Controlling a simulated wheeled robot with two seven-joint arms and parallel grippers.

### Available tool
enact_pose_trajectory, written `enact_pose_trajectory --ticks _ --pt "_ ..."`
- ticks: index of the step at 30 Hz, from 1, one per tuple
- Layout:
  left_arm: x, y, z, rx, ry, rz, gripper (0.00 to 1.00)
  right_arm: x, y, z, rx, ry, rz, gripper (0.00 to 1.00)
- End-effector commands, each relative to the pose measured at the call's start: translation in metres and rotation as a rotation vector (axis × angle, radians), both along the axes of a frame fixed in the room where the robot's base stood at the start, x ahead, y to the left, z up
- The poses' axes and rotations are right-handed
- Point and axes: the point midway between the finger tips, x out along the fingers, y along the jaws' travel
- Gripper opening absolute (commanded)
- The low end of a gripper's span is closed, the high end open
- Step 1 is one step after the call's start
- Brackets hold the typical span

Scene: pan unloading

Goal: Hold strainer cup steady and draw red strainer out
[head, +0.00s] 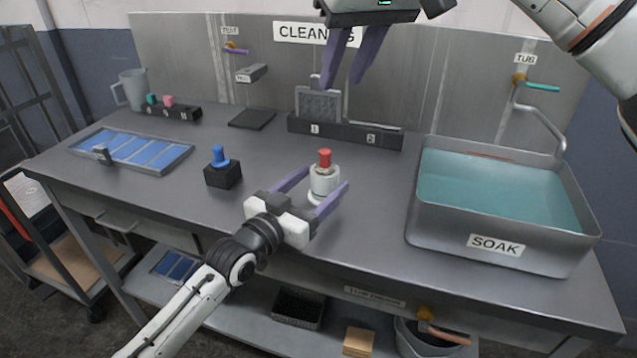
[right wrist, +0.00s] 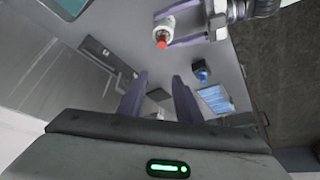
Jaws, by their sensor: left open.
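The strainer cup (head: 323,183) is a small pale cup standing upright on the counter. The red strainer (head: 325,158) sits in it with its red top showing. In the right wrist view the cup (right wrist: 163,26) and red top (right wrist: 161,41) also show. My left gripper (head: 327,178) is open, with one purple finger on each side of the cup; I cannot tell whether they touch it. My right gripper (head: 341,85) is open and empty, high up near the back wall, well away from the cup; its fingers also show in the right wrist view (right wrist: 158,85).
A blue-topped piece in a black block (head: 222,175) stands left of the cup. A soak tub (head: 425,226) of water is at the right. A numbered rack (head: 345,135) holding a grey mesh panel is behind. A blue-celled tray (head: 185,160) lies left. Counter around the cup is clear.

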Motion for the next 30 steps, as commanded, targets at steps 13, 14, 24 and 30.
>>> enact_pose_trajectory --ticks 13,14,24,30 --pt "0.004 -0.003 0.000 0.000 0.000 0.000 0.54 0.000 0.000 0.000 0.000 0.000 0.000 0.31" --pt "0.004 -0.003 0.000 0.000 0.000 0.000 0.49 0.000 0.000 0.000 0.000 0.000 0.000 0.31" --pt "0.004 -0.003 0.000 0.000 0.000 0.000 0.19 0.002 0.005 -0.007 0.000 0.012 -0.047 0.54" --pt "0.004 -0.003 0.000 0.000 0.000 0.000 0.19 0.009 0.022 -0.038 0.009 0.067 -0.316 0.54"
